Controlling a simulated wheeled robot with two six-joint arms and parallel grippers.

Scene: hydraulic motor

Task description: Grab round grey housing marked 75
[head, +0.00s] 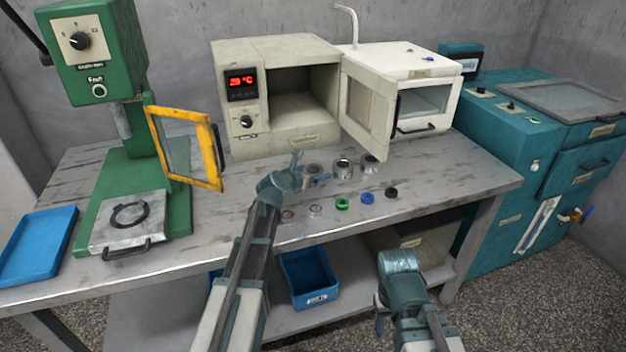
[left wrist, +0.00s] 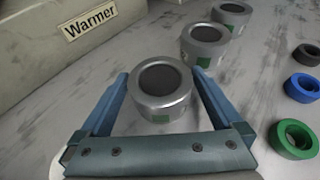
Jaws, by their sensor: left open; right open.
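Three round grey housings stand in a row on the workbench. The nearest one (left wrist: 160,104) is between the open fingers of my left gripper (left wrist: 160,74) in the left wrist view; I cannot tell whether they touch it. In the head view this housing (head: 313,169) is partly behind my left gripper (head: 311,168). The middle housing (left wrist: 204,57) and the far housing (left wrist: 231,28) stand beyond it; they show in the head view too (head: 343,170) (head: 369,166). Each has a green mark, too small to read. My right gripper (head: 381,318) is open and empty below the bench's front edge.
Small rings lie in front of the housings: green (head: 342,203), blue (head: 367,198), black (head: 391,192) and paler ones. The warmer (head: 270,140) stands behind left, a white oven (head: 415,118) behind right. A green press (head: 115,165) with a yellow guard (head: 205,180) is left.

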